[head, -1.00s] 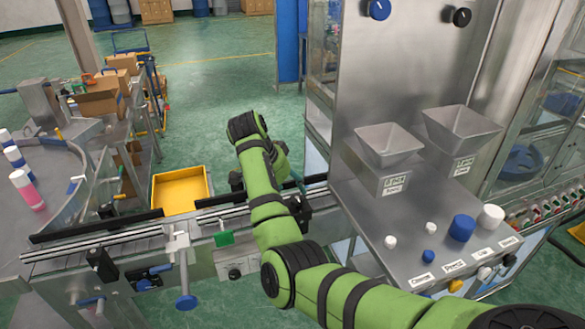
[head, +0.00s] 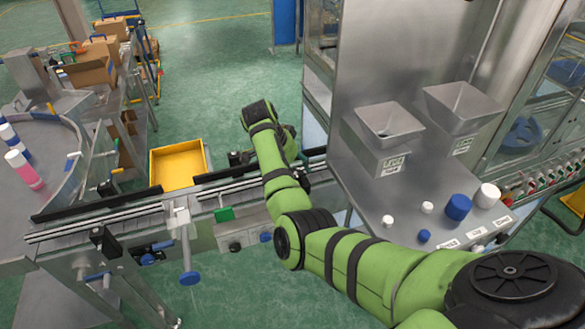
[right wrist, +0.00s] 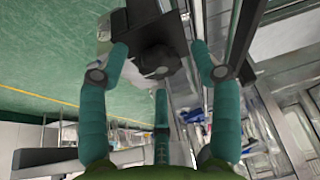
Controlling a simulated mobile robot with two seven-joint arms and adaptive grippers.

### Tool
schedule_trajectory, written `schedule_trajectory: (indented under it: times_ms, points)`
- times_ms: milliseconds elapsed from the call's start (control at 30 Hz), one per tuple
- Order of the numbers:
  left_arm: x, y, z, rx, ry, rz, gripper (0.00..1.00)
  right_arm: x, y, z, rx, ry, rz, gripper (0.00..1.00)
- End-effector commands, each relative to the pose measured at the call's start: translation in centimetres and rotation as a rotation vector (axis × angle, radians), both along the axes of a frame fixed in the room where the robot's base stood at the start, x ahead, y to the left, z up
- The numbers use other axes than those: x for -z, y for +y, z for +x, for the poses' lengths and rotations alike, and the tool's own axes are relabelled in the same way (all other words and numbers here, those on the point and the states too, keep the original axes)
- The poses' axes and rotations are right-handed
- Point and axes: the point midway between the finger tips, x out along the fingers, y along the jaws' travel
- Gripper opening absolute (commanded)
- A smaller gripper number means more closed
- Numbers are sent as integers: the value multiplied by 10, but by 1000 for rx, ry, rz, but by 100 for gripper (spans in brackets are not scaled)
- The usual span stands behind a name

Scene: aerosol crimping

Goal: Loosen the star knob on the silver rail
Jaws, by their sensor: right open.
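The silver rail (head: 120,225) runs across the head view from lower left to the middle, with black guide strips along it. My right arm reaches over its right part. My right gripper (right wrist: 159,50) has its teal fingers spread in the right wrist view. A dark block with a rounded black knob-like part (right wrist: 158,60) shows between and beyond the fingertips; I cannot tell whether they touch it or whether it is the star knob. In the head view my right arm mostly hides the gripper and that spot. My left gripper is not in view.
A yellow bin (head: 178,166) stands behind the rail. A steel machine with two hoppers (head: 390,122) stands to the right, with white and blue caps (head: 458,207) on its shelf. A round table (head: 50,145) with bottles is at the left. A blue-ended handle (head: 189,278) hangs in front of the rail.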

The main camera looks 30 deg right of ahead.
Motion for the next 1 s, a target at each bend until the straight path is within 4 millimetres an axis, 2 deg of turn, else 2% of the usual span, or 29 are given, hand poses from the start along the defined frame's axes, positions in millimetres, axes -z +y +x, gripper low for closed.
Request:
schedule_trajectory:
  times_ms: [67, 167, 200, 233, 467, 733, 1000]
  points:
    - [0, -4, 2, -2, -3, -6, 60, 0, 0, 0, 0, 0, 0, 64]
    - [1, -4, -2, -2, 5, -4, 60, 0, 0, 0, 0, 0, 0, 28]
    - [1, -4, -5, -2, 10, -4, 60, 0, 0, 0, 0, 0, 0, 12]
    - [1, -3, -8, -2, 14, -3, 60, 0, 0, 0, 0, 0, -1, 10]
    - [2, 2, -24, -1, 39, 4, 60, 0, 0, 0, -4, 0, -1, 10]
    - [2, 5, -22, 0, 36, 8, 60, 0, -1, -1, -81, -2, -2, 10]
    - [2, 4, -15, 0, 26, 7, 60, 0, -1, -3, -288, -3, -4, 10]
